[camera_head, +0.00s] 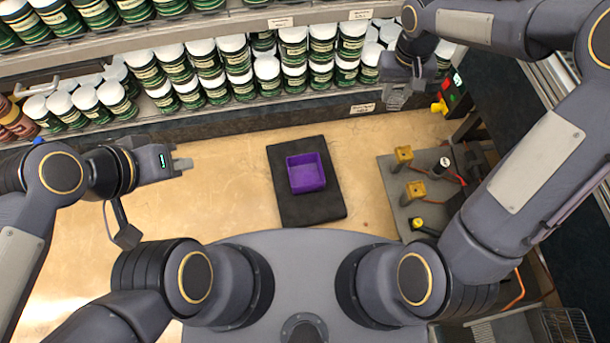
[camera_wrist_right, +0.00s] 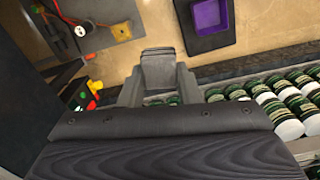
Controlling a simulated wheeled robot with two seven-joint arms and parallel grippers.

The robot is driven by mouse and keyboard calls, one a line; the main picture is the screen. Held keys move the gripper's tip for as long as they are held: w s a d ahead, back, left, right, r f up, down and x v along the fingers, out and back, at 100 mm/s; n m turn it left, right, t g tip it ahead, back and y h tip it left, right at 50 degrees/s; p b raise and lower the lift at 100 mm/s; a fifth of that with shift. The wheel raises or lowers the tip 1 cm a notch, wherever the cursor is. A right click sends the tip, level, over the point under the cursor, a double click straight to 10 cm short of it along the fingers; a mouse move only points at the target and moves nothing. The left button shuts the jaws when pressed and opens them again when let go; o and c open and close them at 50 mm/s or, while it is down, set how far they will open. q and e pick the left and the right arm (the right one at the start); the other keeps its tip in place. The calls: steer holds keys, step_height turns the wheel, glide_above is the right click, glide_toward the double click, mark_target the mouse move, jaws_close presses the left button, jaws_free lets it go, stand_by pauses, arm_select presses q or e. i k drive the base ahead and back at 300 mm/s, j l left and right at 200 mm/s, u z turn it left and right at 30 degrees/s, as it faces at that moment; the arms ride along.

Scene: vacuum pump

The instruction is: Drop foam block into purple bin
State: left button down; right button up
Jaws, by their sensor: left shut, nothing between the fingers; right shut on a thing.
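The purple bin (camera_head: 308,187) is a small square open box on a black mat (camera_head: 312,212) in the middle of the table; it also shows at the top of the right wrist view (camera_wrist_right: 211,31). It looks empty. My right gripper (camera_head: 394,98) is up at the back right, near the shelf and away from the bin. In the right wrist view it is shut on a small grey block (camera_wrist_right: 158,68), which looks like the foam block; the fingers hide part of it. My left gripper (camera_head: 184,163) is shut and empty above the table, left of the bin.
Shelves of green jars with white lids (camera_head: 240,75) line the back. A grey plate (camera_head: 395,180) with brass fittings and hoses stands right of the mat. Red, green and yellow switches (camera_head: 448,97) are near my right gripper. The table left of the mat is clear.

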mark_target(310, 178)
steer(key=k+j+z, duration=0.1)
steer(key=j, duration=1.1)
steer(key=i+j+z, duration=0.1)
steer(key=i+j, duration=0.45)
steer(key=j, duration=0.1)
